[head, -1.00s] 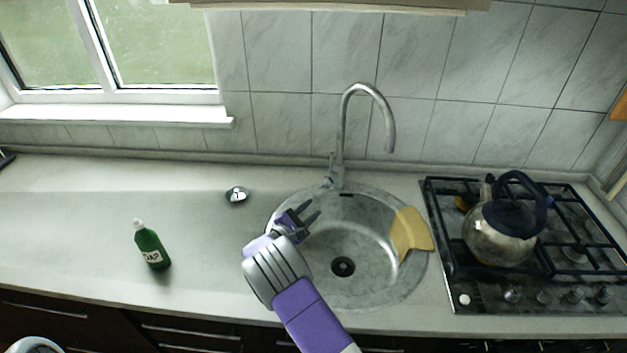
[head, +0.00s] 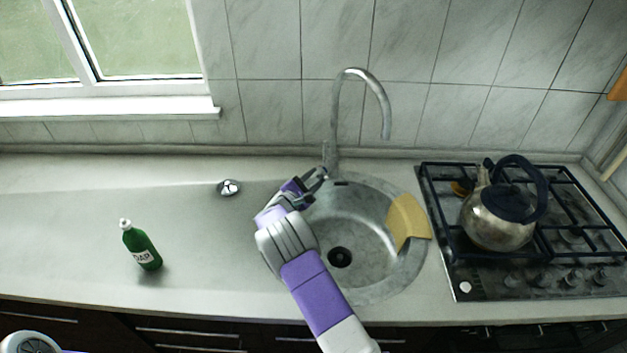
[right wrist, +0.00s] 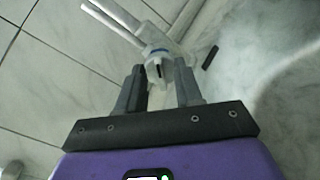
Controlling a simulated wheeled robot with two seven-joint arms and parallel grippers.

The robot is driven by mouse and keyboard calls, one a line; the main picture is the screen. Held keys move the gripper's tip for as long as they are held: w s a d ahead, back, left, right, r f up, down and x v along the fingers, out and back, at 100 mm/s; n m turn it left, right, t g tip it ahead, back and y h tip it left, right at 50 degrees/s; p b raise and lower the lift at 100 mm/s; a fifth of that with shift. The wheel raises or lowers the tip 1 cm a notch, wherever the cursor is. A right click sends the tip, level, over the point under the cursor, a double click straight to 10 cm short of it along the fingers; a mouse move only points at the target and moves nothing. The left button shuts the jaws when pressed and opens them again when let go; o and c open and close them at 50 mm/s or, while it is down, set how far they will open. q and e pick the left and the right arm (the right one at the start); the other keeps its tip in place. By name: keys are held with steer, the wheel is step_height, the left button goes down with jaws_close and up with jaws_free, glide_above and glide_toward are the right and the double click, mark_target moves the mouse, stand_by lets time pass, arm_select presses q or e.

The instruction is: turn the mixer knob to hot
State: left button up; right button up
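The mixer tap (head: 335,140) is grey metal with a tall curved spout and stands at the back edge of the round sink (head: 408,285). Its knob is low on the tap body, mostly hidden by my gripper in the head view. In the right wrist view the pale knob (right wrist: 157,68) shows a blue mark and a dark slot. My right gripper (head: 319,180) is close to the tap base. In the right wrist view its two fingers (right wrist: 160,80) are apart, with the knob at or just beyond the gap between the tips; contact cannot be told. My left gripper is out of view.
A green soap bottle (head: 141,246) stands on the counter at left. A small round metal piece (head: 229,187) lies left of the sink. A yellow cloth-like piece (head: 407,222) hangs on the sink's right rim. A kettle (head: 497,216) stands on the hob (head: 480,285) at right.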

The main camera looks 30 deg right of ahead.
jaws_close()
steer(key=shift+n, duration=0.4)
steer(key=n+p, duration=0.2)
steer(key=shift+w+a+r+n, duration=0.1)
steer(key=shift+r+n, duration=0.05)
steer(key=shift+n, duration=0.25)
steer(key=n+p, duration=0.2)
steer(key=n, duration=0.2)
steer(key=shift+w+n, duration=0.1)
steer(key=shift+n, duration=0.2)
steer(key=n+p, duration=0.1)
steer(key=n, duration=0.3)
steer(key=shift+w+p, duration=0.1)
steer(key=shift+p, duration=0.2)
steer(key=shift+w+a+n+p, duration=0.1)
steer(key=shift+n+p, duration=0.25)
steer(key=shift+n, duration=1.45)
steer(key=shift+f, duration=0.2)
